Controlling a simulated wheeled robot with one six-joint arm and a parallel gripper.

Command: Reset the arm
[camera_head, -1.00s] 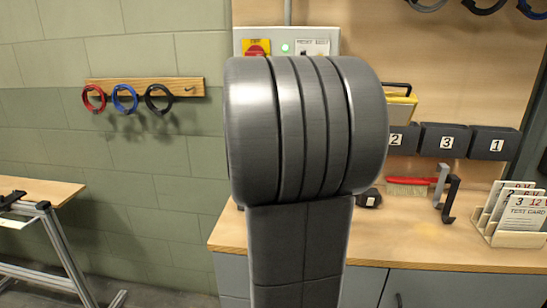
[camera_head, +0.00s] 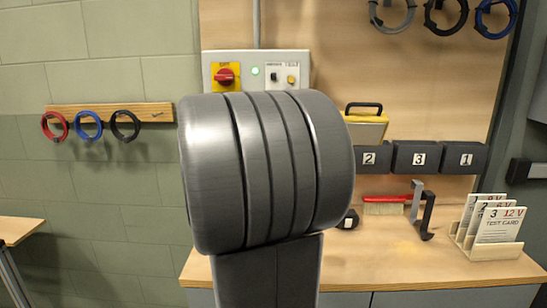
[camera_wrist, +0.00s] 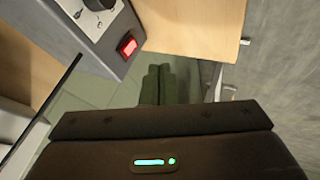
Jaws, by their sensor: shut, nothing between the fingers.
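My arm's large grey ribbed joint (camera_head: 262,170) stands upright in the middle of the head view and covers part of the bench and back panel. My gripper (camera_wrist: 158,72) shows only in the wrist view. Its two dark fingers lie close together, shut and empty. They point over green floor, between a grey box (camera_wrist: 92,45) with a dial and red lit switch and a wooden top (camera_wrist: 195,25). Nothing touches the fingertips that I can see.
Behind the arm is a wooden bench (camera_head: 400,262) with a red brush (camera_head: 385,205), hooks (camera_head: 428,215) and test cards (camera_head: 498,225). Numbered bins (camera_head: 416,157) and a switch box (camera_head: 262,72) are behind it. Cable rings (camera_head: 88,124) hang on the left wall.

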